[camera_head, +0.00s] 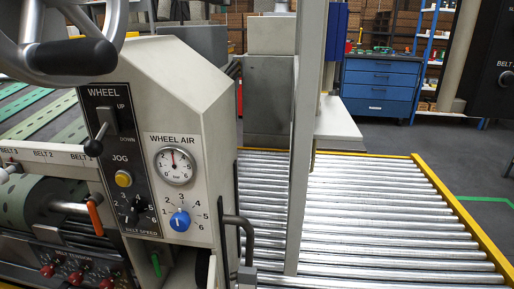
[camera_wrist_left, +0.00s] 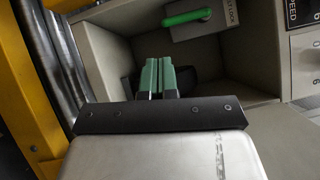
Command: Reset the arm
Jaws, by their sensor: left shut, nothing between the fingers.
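My left gripper (camera_wrist_left: 159,76) shows in the left wrist view with its two green fingers side by side, shut and empty. Its fingertips reach into an open grey recess (camera_wrist_left: 245,84) in the machine. A green lever (camera_wrist_left: 187,17) is fixed to a panel above and just right of the fingers, apart from them. I cannot make out my left gripper in the head view. My right gripper is in neither view.
The machine's control panel (camera_head: 186,143) carries a gauge, a blue knob (camera_head: 180,221) and a yellow button. A roller conveyor (camera_head: 370,215) with yellow edges lies right of it. A wheel (camera_head: 70,55) shows at upper left. Yellow framing (camera_wrist_left: 30,100) and metal tubes flank the left gripper.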

